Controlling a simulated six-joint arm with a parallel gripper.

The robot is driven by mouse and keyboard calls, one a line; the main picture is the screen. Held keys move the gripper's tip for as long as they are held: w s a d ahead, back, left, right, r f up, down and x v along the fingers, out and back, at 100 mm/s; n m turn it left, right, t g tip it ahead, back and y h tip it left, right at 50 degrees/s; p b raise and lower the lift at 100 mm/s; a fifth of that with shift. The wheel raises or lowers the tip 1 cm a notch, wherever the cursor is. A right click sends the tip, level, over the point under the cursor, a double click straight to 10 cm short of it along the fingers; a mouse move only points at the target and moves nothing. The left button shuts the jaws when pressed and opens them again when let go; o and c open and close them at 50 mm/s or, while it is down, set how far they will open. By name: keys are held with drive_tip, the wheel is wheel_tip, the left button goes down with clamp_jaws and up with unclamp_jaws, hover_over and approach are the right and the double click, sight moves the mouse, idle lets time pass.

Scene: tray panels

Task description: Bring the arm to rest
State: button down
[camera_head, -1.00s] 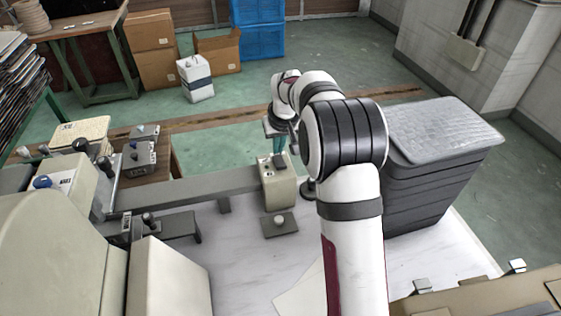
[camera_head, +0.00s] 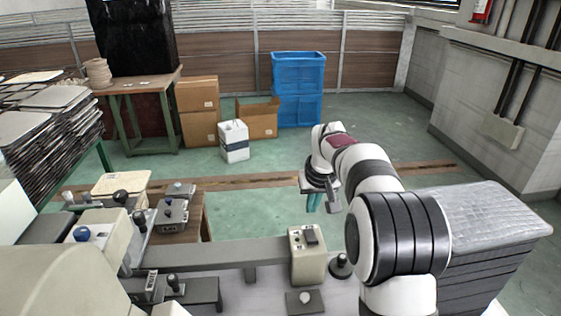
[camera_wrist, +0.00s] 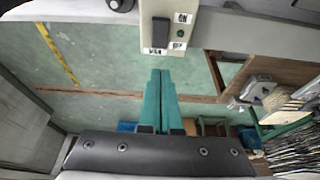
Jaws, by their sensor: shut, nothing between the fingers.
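My arm reaches out from the lower right of the head view. My gripper (camera_head: 312,205) hangs at its far end, pointing down, partly hidden by the wrist. In the wrist view my gripper (camera_wrist: 160,73) shows two teal fingers pressed together, with nothing between them. It is over open green floor, apart from the cream switch box (camera_head: 308,258), which also shows at the top of the wrist view (camera_wrist: 168,28).
A stack of grey tray panels (camera_head: 485,225) stands right of my arm. Machine controls with levers (camera_head: 172,215) are at the left. Blue crates (camera_head: 298,90), cardboard boxes (camera_head: 198,110) and a work table (camera_head: 140,84) stand farther back.

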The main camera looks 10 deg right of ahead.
drive_tip(key=s+a+r+m+g+y, duration=0.1)
drive_tip(key=s+a+r, duration=0.15)
drive_tip(key=s, duration=0.85)
drive_tip(key=s+a+r+m+g, duration=0.1)
drive_tip(key=s+a+r+m, duration=0.15)
drive_tip(key=s, duration=0.85)
drive_tip(key=s+a+f+m+g, duration=0.1)
drive_tip(key=s+f, duration=0.1)
drive_tip(key=s, duration=0.7)
drive_tip(key=s+a+f+m+g, duration=0.1)
drive_tip(key=s+a+f, duration=0.1)
drive_tip(key=s, duration=0.7)
drive_tip(key=shift+s+f+y, duration=0.35)
drive_tip(key=shift+f+y, duration=0.05)
drive_tip(key=shift+f, duration=0.3)
